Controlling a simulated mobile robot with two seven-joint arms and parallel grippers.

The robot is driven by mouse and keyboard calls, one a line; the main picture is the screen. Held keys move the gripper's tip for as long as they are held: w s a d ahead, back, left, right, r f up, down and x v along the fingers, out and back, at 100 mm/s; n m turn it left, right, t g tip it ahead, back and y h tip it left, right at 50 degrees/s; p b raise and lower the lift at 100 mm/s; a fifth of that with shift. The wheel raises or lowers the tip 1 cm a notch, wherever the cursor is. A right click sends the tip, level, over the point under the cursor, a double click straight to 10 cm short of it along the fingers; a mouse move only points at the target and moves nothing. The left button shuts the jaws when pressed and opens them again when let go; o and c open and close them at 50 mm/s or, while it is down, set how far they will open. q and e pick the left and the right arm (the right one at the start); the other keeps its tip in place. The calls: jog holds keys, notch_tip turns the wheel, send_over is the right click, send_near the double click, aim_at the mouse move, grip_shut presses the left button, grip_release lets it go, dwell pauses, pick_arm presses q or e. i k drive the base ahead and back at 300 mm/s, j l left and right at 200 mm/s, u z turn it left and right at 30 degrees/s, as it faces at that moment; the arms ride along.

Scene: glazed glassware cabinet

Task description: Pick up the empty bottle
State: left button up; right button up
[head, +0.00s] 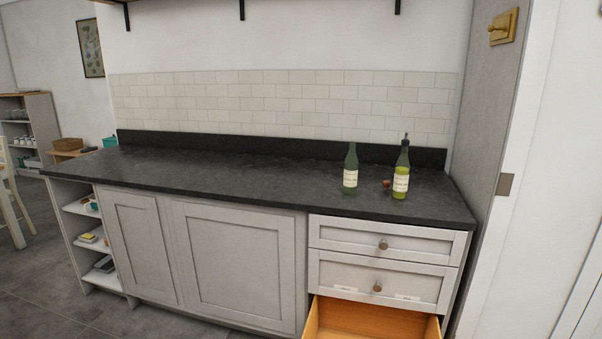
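Two green bottles with pale labels stand upright on the dark countertop, near its right end. The left bottle (350,169) is plain dark green with an open-looking neck, and I see no stopper in it. The right bottle (401,171) has a dark pourer or stopper on top, and its lower part looks yellower. I cannot tell for certain from here which one is empty. A small reddish-brown item (387,183), perhaps a cork, lies between them. Neither of my grippers is in view.
The dark countertop (230,170) is clear to the left of the bottles. Below it, a wooden drawer (370,320) is pulled open at the bottom right. A wall (490,100) closes off the right end. Open shelves (92,240) with small items are at the left end.

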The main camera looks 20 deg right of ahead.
aim_at(351, 163)
jog(key=i+j+u, duration=0.25)
jog(key=u, duration=0.2)
jog(key=i+j+u, duration=0.3)
jog(key=u, duration=0.2)
jog(key=i+j+z, duration=0.15)
jog(key=i, duration=0.35)
jog(key=i+j+z, duration=0.2)
jog(key=i, duration=0.35)
jog(key=i+z, duration=0.55)
jog(key=z, duration=0.15)
jog(key=i+z, duration=0.25)
jog(key=z, duration=0.15)
